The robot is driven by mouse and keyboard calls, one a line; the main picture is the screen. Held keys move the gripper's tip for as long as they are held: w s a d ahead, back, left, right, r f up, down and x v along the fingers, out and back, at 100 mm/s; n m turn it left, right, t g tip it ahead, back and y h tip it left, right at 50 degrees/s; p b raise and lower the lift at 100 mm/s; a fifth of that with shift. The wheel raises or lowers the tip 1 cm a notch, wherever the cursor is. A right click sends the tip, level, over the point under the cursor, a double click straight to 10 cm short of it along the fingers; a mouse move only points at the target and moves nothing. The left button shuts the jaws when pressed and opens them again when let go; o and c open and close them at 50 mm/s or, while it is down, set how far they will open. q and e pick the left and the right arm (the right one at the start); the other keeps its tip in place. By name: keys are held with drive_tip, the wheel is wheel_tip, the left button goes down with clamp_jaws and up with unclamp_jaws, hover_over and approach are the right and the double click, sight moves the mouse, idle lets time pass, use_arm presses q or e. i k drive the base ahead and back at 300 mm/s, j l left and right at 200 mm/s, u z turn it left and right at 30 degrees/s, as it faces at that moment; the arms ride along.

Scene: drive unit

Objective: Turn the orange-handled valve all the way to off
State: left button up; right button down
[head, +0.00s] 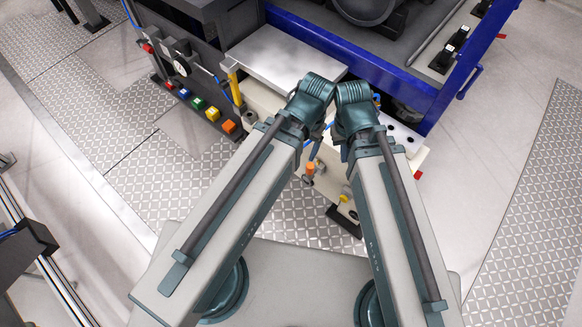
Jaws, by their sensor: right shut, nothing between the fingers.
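The orange-handled valve (310,169) shows small between my two forearms, on the front of a cream-coloured unit. Its orange part stands above a round fitting, and its exact handle angle is too small to tell. My right gripper (344,152) shows only in part beside the right forearm, to the right of the valve and apart from it in the picture. It is shut and empty. My left gripper is hidden behind its own arm, which reaches up to the left of the valve.
A row of coloured blocks (198,104) lies at the left by a dark panel with a gauge (180,68). A grey plate (285,55) and a blue frame (350,58) stand behind my arms. A yellow fitting (345,198) is below right of the valve.

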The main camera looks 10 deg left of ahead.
sight(310, 170)
drive_tip(key=u, duration=0.15)
drive_tip(key=j+z, duration=0.1)
drive_tip(key=z, duration=0.35)
drive_tip(key=i+j+z, duration=0.1)
drive_tip(key=z, duration=0.3)
drive_tip(key=j+z, duration=0.1)
drive_tip(key=z, duration=0.35)
drive_tip(key=j+z, duration=0.15)
drive_tip(key=z, duration=0.25)
drive_tip(key=j+z, duration=0.25)
drive_tip(key=j, duration=0.2)
drive_tip(key=k+j+z, duration=0.2)
drive_tip(key=j, duration=0.2)
drive_tip(key=k+j+z, duration=0.1)
drive_tip(key=j+z, duration=0.15)
drive_tip(key=j, duration=0.15)
drive_tip(key=k+j+z, duration=0.25)
drive_tip(key=j, duration=0.15)
drive_tip(key=k+j+z, duration=0.2)
drive_tip(key=j, duration=0.15)
drive_tip(key=k+j, duration=0.25)
drive_tip(key=j, duration=0.15)
drive_tip(key=k+j, duration=0.25)
drive_tip(key=j, duration=0.15)
drive_tip(key=k+j, duration=0.25)
drive_tip(key=j, duration=0.15)
drive_tip(key=i+z, duration=0.05)
